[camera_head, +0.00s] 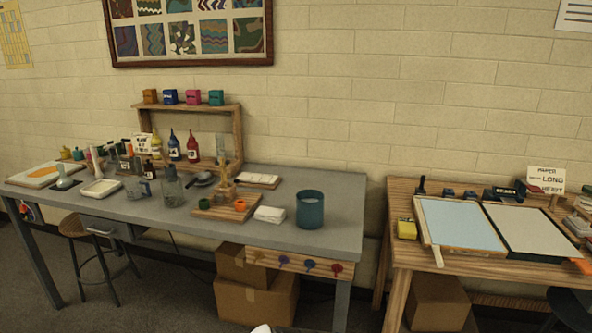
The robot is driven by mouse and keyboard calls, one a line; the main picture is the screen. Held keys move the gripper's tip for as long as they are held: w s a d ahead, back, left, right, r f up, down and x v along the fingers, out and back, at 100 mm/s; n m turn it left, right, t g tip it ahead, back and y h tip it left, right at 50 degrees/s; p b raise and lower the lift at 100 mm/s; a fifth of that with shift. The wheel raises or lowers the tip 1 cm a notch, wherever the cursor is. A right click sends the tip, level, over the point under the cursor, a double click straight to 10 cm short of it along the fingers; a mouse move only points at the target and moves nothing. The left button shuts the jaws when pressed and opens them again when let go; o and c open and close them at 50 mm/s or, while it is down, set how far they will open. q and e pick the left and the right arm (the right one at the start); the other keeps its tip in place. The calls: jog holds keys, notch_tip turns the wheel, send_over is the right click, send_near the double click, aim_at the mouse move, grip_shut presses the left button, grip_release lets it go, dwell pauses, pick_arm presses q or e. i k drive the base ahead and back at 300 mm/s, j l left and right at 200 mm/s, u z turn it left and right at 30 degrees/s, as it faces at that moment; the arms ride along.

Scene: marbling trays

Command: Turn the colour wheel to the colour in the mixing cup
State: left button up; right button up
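A small round multi-coloured disc (29,212), possibly the colour wheel, shows at the left end of the grey table, below the top. It is too small to read its setting. On a wooden board (215,213) stand a small green cup (204,204) and a small orange cup (240,205). A larger dark teal container (310,209) stands upright near the table's right end. I cannot tell which of these is the mixing cup, and its contents are not clear.
Bottles (192,147), a glass jar (172,188) and a white tray (102,188) crowd the grey table (340,184). A stool (88,235) and cardboard boxes (256,301) stand below. A wooden table (407,277) is at right.

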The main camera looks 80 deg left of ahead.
aim_at(27, 213)
jog(key=u, duration=4.4)
jog(key=z, duration=0.2)
jog(key=i+j+z, duration=0.25)
jog(key=z, duration=0.15)
jog(key=i+j+z, duration=0.4)
